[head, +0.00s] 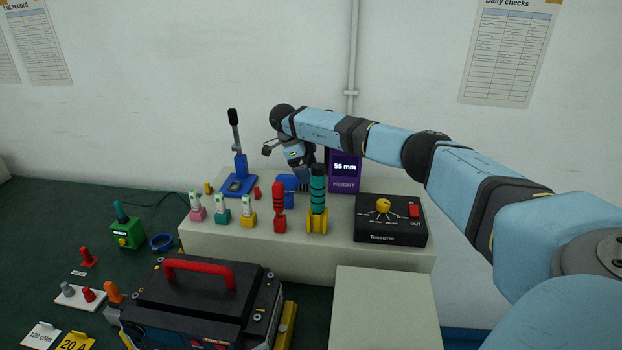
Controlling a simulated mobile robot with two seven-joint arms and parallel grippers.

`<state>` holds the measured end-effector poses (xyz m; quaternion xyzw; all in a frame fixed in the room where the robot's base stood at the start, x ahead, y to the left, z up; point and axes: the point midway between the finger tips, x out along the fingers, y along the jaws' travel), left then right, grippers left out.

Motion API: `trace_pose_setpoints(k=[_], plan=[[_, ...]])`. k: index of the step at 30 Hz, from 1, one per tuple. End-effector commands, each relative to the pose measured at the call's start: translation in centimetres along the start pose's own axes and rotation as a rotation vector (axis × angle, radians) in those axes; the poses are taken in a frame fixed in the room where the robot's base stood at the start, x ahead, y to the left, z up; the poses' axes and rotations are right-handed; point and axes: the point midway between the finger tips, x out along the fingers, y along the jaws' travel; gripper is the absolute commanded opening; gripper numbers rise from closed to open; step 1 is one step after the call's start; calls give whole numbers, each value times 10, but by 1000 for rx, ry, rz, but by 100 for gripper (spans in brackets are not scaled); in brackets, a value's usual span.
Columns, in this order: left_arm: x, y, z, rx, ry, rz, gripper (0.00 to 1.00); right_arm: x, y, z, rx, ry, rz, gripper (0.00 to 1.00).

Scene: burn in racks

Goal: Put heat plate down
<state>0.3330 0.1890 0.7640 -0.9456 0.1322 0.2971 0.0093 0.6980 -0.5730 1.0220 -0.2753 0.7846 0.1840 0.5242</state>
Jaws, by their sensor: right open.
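A black plate with a red bar handle (200,268) lies flat on top of a dark box-shaped unit (180,325) in the front left. I cannot tell for sure whether this is the heat plate; nothing in view is labelled so. My right arm reaches in from the right, and my right gripper (303,180) points down at the back of the pale bench, beside a small blue block (287,183). Its jaws are open, small and partly hidden, and I see nothing held in them. My left gripper is out of view.
The pale bench (290,245) holds a blue lever press (239,178), several coloured holders, a red tool (279,205), a teal-and-yellow tool (318,200), a purple height display (344,172) and a black Tensgrip dial box (390,220). A pale block (385,305) in front has a bare top.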

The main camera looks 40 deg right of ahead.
Motion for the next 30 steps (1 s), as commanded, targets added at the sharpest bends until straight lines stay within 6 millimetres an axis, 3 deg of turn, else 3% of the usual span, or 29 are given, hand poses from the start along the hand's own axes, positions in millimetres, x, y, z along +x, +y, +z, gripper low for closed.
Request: trace_pose_setpoints(k=[6,12,30], plan=[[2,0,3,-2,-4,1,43,-50,0,1,0,-3,-2,85],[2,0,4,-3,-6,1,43,-78,0,1,-1,-1,-1,85],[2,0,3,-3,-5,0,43,-87,0,0,-1,0,0,85]])
